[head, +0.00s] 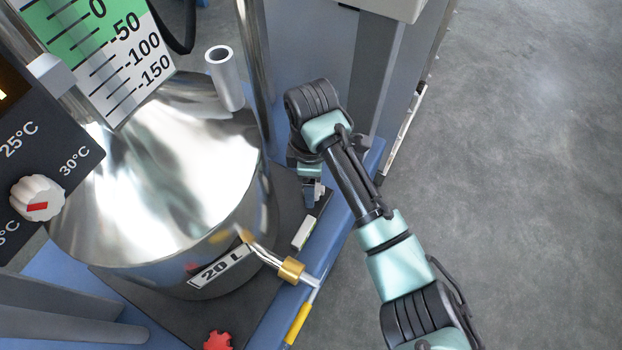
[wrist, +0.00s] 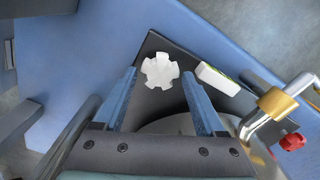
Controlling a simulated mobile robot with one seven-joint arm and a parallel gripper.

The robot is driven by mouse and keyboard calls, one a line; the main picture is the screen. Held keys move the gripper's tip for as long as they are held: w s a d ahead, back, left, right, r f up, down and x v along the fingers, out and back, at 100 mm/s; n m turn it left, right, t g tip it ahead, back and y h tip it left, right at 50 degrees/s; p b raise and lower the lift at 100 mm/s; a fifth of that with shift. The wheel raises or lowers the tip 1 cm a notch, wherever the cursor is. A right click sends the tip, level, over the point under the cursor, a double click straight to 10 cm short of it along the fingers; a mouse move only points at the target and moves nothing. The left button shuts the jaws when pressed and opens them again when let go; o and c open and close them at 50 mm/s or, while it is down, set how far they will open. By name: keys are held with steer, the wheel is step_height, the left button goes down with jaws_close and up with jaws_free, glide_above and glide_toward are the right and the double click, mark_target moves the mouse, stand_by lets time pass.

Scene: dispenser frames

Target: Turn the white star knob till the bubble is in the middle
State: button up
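The white star knob (wrist: 160,71) lies on the dark base plate (wrist: 150,50) in the wrist view, near a corner of it. My gripper (head: 312,192) is open over the knob; in the wrist view one blue finger shows at each side of it, with gaps between. In the head view the knob is hidden behind my gripper. The white level (wrist: 218,79) with a green strip sits on the plate just right of the knob; it also shows in the head view (head: 303,233). The bubble is too small to make out.
A red star knob (wrist: 292,142) sits at another corner of the plate. A brass tap (head: 291,270) sticks out from the steel 20 L tank (head: 160,170), close to the level. A steel post (head: 257,60) rises behind the tank. Open floor lies to the right.

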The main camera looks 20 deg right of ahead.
steer(key=shift+o, duration=0.8)
step_height(320, 180, up, 13)
steer(key=p, duration=0.5)
steer(key=shift+p, duration=0.35)
